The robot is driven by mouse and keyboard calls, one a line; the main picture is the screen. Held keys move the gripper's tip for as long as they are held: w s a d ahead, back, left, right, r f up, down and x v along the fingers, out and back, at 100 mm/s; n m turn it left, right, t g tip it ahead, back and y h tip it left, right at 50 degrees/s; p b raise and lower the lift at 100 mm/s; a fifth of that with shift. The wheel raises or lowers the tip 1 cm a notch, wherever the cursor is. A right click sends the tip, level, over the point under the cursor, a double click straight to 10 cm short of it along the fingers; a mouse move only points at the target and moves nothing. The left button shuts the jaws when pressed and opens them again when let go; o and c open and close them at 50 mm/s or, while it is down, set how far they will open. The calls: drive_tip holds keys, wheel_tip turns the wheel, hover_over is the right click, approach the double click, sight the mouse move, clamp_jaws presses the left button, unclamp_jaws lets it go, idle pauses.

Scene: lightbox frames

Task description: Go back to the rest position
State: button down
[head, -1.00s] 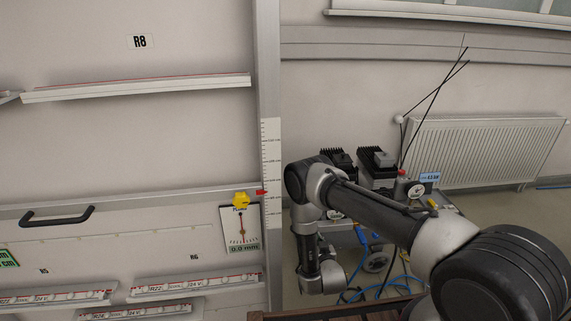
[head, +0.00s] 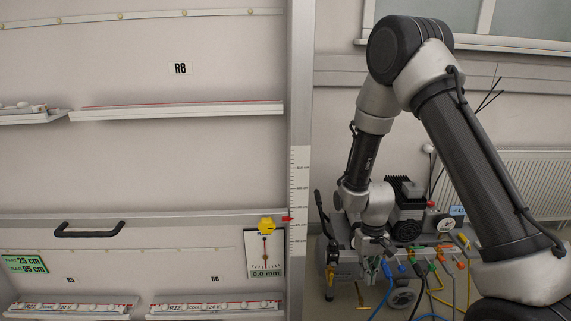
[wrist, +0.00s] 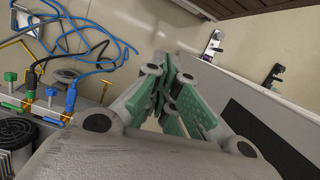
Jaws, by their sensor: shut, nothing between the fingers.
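My gripper hangs low beside the light frame's right post in the head view (head: 372,262), small and partly lost against the cart behind it. My arm rises from the lower right to a high elbow, then drops to the gripper. In the wrist view my gripper (wrist: 172,92) has its green-padded fingers together, with nothing visible between them. The pads point at the floor and no object touches them.
A cart with a compressor (head: 408,215) and coloured hose fittings stands behind my gripper. Blue hoses (wrist: 95,50) lie on the floor. The frame post (head: 299,180) with its scale is close on the left. A radiator (head: 505,185) is on the wall.

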drive_tip(key=s+d+r+t, duration=0.2)
drive_tip(key=s+d+r, duration=0.2)
drive_tip(key=r, duration=0.8)
drive_tip(key=s+d+r+m+t, duration=0.1)
drive_tip(key=s+d+r, duration=0.3)
drive_tip(key=s+r, duration=0.4)
drive_tip(key=s+d+r+t, duration=0.3)
drive_tip(key=s+r, duration=0.3)
drive_tip(key=r, duration=1.2)
drive_tip(key=shift+d+r+m+t, duration=0.15)
drive_tip(key=shift+d+m+t, duration=0.2)
drive_tip(key=shift+d, duration=0.45)
